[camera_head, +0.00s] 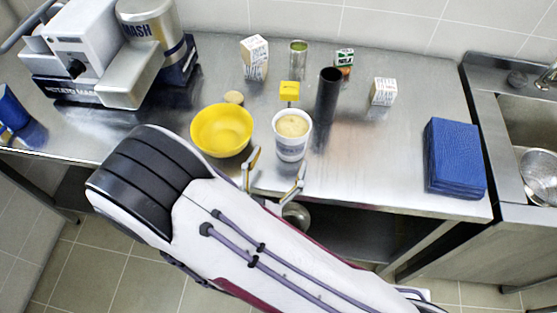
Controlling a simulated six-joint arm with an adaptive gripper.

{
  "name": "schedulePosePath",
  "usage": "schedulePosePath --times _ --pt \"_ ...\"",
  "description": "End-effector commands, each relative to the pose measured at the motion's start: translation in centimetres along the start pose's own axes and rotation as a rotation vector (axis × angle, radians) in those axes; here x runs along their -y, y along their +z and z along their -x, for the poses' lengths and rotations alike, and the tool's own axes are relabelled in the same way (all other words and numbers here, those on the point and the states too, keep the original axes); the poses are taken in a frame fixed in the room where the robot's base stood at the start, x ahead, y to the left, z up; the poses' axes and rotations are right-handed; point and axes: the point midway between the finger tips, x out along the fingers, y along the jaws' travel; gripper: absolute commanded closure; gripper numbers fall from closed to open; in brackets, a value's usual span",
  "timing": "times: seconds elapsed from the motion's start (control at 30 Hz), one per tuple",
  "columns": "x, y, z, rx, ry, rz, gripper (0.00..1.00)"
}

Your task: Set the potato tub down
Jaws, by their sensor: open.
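The potato tub (291,144) is a white cup with pale yellow contents and dark print on its side. It stands upright on the steel counter, near the front edge. My gripper (272,167) is open, with its two fingers spread on the near side of the tub. The left finger is near the tub's lower left and the right finger is near its lower right. I cannot tell whether either finger touches it. My arm hides part of the counter's front edge.
A yellow bowl (221,131) stands just left of the tub. Behind are a black cylinder (327,95), a yellow block (290,90), cartons (254,58) and a can (298,60). A masher machine (110,50) stands left. A blue cloth stack (455,158) and sink (530,125) are right. Counter (385,150) is clear between.

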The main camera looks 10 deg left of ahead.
Motion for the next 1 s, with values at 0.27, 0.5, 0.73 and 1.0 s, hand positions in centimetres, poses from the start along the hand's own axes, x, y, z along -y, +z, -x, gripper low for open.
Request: schedulePosePath --times 0.27,0.5,0.73,1.0 --pt "0.0 0.0 0.0 0.000 0.000 0.000 0.20" --pt "0.0 0.0 0.0 0.000 0.000 0.000 0.20" --pt "0.7 -0.9 -0.4 -0.007 0.015 -0.049 0.20" --pt "2.2 -3.9 -1.2 -0.033 0.173 -0.152 0.20"
